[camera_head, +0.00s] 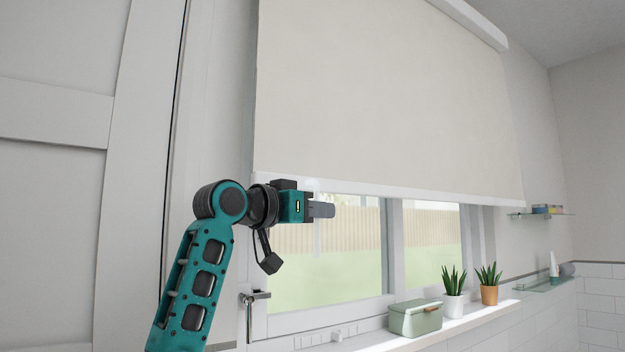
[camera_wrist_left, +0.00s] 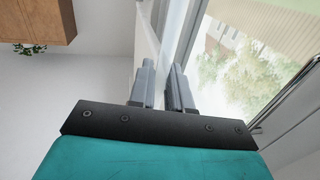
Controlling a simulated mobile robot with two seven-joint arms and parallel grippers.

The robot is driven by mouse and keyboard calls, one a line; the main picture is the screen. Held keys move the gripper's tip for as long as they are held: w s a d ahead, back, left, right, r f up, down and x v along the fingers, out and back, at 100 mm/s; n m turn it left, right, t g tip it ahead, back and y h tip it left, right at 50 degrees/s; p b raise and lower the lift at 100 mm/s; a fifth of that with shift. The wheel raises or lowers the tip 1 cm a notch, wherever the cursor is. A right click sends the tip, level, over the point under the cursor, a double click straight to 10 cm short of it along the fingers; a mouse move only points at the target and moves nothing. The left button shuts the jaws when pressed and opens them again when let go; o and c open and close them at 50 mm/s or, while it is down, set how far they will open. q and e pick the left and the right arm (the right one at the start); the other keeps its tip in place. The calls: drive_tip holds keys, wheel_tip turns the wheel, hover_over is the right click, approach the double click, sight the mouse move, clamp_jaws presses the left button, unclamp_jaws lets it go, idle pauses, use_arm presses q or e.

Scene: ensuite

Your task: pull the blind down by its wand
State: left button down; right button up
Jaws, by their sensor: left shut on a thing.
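The blind (camera_head: 385,105) is a cream sheet hanging over the upper part of the window, with a white bottom bar (camera_head: 400,191). Its wand (camera_head: 317,238) is a pale, thin strip hanging near the left end of the bar, faint against the glass. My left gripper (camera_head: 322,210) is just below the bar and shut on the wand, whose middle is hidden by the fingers. In the left wrist view the two grey fingers (camera_wrist_left: 163,85) stand a small gap apart, and the wand is hard to make out there. My right gripper is not in view.
The sill holds a green box (camera_head: 415,317) and two potted plants, one in a white pot (camera_head: 453,306) and one in an orange pot (camera_head: 489,295). A window handle (camera_head: 252,299) sits below my arm. Small glass shelves (camera_head: 545,285) are at right.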

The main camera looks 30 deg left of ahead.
use_arm(q)
wheel_tip(320, 180, down, 24)
drive_tip(key=b, duration=0.9)
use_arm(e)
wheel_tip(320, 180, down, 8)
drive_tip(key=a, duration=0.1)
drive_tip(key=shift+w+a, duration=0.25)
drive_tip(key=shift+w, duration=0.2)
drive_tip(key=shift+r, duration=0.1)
use_arm(q)
drive_tip(key=c, duration=1.3)
unclamp_jaws()
drive_tip(key=shift+o, duration=0.2)
drive_tip(key=shift+s, duration=0.2)
drive_tip(key=v, duration=1.2)
drive_tip(key=shift+s+a, duration=0.2)
drive_tip(key=shift+s, duration=0.05)
